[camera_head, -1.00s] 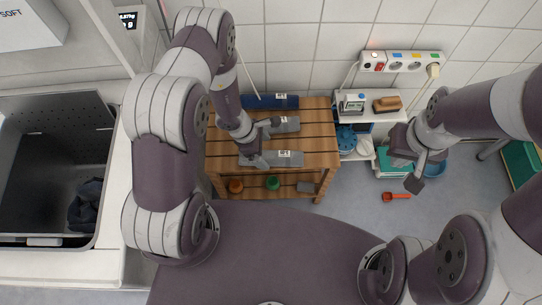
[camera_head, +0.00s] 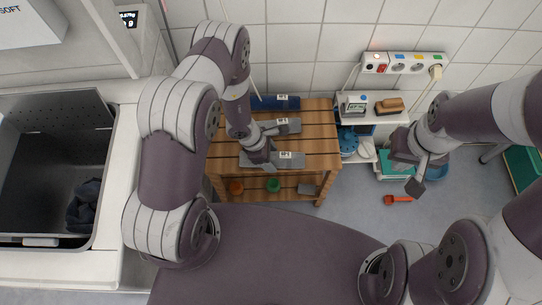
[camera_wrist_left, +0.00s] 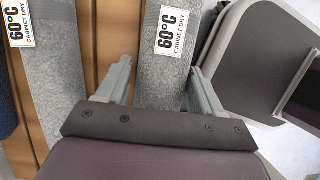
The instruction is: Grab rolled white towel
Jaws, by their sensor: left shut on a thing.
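Two light grey rolled towels with white labels lie on a slatted wooden table (camera_head: 325,130). The front roll (camera_head: 293,163) also shows in the left wrist view (camera_wrist_left: 166,75), its label reading "60°C cabinet dry". My left gripper (camera_head: 262,160) is at this front roll; in the left wrist view its fingers (camera_wrist_left: 155,85) stand on either side of it, shut on it. The second grey roll (camera_head: 289,125) lies behind and apart, also in the wrist view (camera_wrist_left: 50,80). My right gripper (camera_head: 425,181) hangs over the floor at right, away from the towels; its jaw gap is unclear.
A dark blue roll (camera_head: 285,103) lies at the table's back edge. A white shelf cart (camera_head: 375,118) with a brush stands right of the table. An open grey basin (camera_head: 40,140) holding dark cloth is at left. A socket strip (camera_head: 405,63) is on the tiled wall.

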